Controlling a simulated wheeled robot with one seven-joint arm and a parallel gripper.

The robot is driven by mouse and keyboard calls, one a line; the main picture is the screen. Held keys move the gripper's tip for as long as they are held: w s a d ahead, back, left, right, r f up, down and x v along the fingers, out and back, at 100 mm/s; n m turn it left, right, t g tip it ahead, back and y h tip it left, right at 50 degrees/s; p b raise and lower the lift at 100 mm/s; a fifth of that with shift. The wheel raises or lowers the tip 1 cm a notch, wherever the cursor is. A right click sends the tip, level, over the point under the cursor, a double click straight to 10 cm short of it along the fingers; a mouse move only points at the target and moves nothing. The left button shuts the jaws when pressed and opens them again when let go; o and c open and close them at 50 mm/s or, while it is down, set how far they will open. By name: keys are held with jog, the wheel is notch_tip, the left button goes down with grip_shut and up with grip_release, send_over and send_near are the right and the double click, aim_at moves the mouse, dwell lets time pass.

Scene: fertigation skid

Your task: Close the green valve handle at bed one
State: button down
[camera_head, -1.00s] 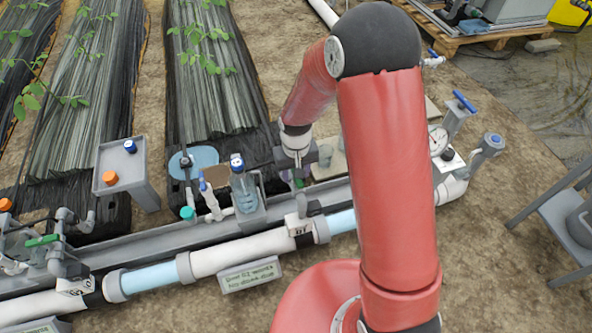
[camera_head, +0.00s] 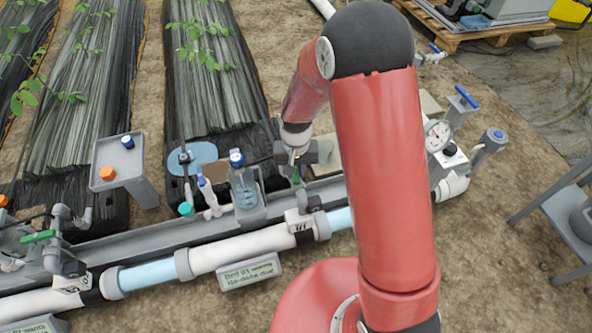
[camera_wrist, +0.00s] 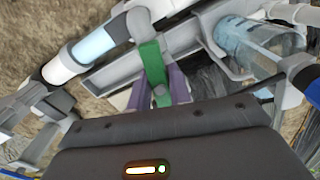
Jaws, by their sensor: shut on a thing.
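A green valve handle (camera_wrist: 152,65) shows in the wrist view, running from a grey fitting down between the fingers. My gripper (camera_wrist: 158,94) has its two purple fingers on either side of the lower end of this handle and is shut on it. In the head view my gripper (camera_head: 297,172) reaches down over the pipe run, behind the upright red arm link. Only a small bit of green shows below it there, and the valve body is mostly hidden. Another green handle (camera_head: 38,237) lies across the pipework at the far left.
A clear blue bottle (camera_head: 245,190) in a grey holder stands just left of my gripper. A sign (camera_head: 250,272) stands before the white pipe (camera_head: 240,250). A grey stand (camera_head: 122,163) with coloured caps is further left. A gauge (camera_head: 438,137) is at right.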

jog(key=m, duration=0.4)
jog(key=m+p, duration=0.1)
jog(key=m, duration=0.3)
jog(key=shift+r+p, duration=0.2)
jog(key=shift+p, duration=0.1)
jog(key=m+p, duration=0.3)
jog(key=m, duration=0.3)
jog(key=shift+f+m, duration=0.2)
jog(key=shift+m, duration=1)
jog(key=c, duration=1.2)
grip_release()
notch_tip(320, 180, up, 10)
jog(key=p, duration=0.6)
